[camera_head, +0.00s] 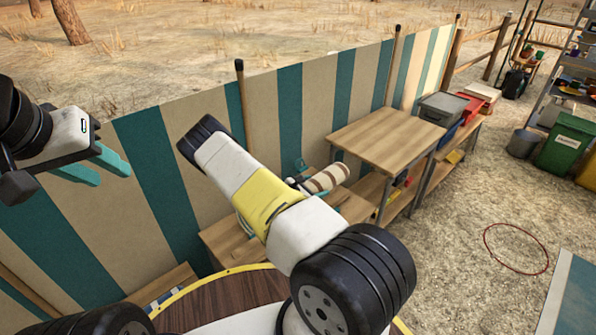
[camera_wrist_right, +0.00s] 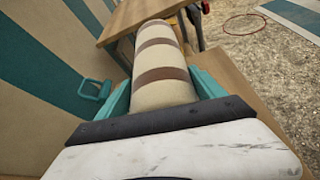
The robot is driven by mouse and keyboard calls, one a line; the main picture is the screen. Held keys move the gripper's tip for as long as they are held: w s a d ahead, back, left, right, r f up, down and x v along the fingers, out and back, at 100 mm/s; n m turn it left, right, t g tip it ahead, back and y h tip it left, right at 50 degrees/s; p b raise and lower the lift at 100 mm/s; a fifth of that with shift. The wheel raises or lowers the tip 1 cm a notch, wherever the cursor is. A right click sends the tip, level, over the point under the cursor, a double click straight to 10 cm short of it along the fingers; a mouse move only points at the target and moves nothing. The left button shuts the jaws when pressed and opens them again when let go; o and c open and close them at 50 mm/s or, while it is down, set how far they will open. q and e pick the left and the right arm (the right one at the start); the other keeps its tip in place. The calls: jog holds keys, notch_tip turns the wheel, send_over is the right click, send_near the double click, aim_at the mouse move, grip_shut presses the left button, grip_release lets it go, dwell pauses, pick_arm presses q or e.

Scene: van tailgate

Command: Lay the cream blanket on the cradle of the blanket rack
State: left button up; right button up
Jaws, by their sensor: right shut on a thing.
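The cream blanket (camera_wrist_right: 160,75) is a roll with brown stripes. In the right wrist view it lies lengthwise between the two teal fingers of my right gripper (camera_wrist_right: 164,92), which is shut on it. In the head view the blanket (camera_head: 326,178) sticks out past my right forearm, and the arm hides most of the right gripper. My left gripper (camera_head: 98,168) is at the far left, empty, with its two teal fingers apart. I cannot make out the blanket rack or its cradle for certain. A small teal loop (camera_wrist_right: 95,89) shows left of the blanket, before the striped screen.
A wooden table (camera_head: 385,137) stands just beyond the blanket, with a lower shelf under it. A striped screen (camera_head: 300,100) runs behind. A grey box (camera_head: 441,108) and red bin (camera_head: 466,105) are further right. Open gravel lies to the right with a red hoop (camera_head: 516,249).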

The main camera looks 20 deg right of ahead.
jog(key=shift+f, duration=4.7)
jog(key=o, duration=1.8)
